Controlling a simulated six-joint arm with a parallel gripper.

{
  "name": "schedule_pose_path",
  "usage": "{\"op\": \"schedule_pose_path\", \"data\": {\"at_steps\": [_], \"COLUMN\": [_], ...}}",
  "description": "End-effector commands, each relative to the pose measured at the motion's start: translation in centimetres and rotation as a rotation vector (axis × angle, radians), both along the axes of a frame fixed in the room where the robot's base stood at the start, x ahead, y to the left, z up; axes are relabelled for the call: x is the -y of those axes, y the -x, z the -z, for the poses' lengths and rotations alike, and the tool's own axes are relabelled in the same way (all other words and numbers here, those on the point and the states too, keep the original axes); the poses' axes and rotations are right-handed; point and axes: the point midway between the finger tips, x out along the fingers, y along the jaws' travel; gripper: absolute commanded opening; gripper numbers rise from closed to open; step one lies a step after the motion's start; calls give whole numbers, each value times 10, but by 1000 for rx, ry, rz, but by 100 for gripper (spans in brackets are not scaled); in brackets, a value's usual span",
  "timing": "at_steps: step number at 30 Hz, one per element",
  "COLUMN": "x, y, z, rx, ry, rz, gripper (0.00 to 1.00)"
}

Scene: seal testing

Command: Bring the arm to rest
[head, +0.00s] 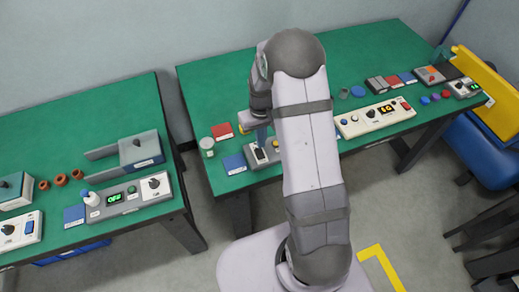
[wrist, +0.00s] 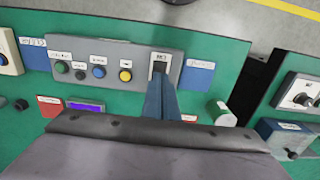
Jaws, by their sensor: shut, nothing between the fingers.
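My gripper (wrist: 161,98) is shut and empty. In the wrist view its blue fingers reach to a dark switch (wrist: 160,64) at the right end of a grey control panel (wrist: 130,50); I cannot tell whether they touch it. In the head view my gripper (head: 262,134) is over the same panel (head: 252,160) on the right-hand green table (head: 205,100). My arm stretches from my base to that table and hides part of the panel.
The panel carries a yellow button (wrist: 125,76), a blue button (wrist: 99,71) and a green button (wrist: 62,67). A cream panel (head: 375,119) stands right of my arm. A pale green-lidded jar (head: 207,147) stands left. A gap separates the left green table (head: 125,112).

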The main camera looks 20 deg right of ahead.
Motion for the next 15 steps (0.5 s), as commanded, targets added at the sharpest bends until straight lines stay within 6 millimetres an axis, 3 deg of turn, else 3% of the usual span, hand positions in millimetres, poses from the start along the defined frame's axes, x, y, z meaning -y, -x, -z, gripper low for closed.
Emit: {"op": "schedule_pose_path", "data": {"at_steps": [4, 15], "x": [0, 0], "y": [0, 0], "z": [-9, -9], "rx": [0, 0], "ry": [0, 0], "rz": [0, 0], "gripper": [0, 0]}}
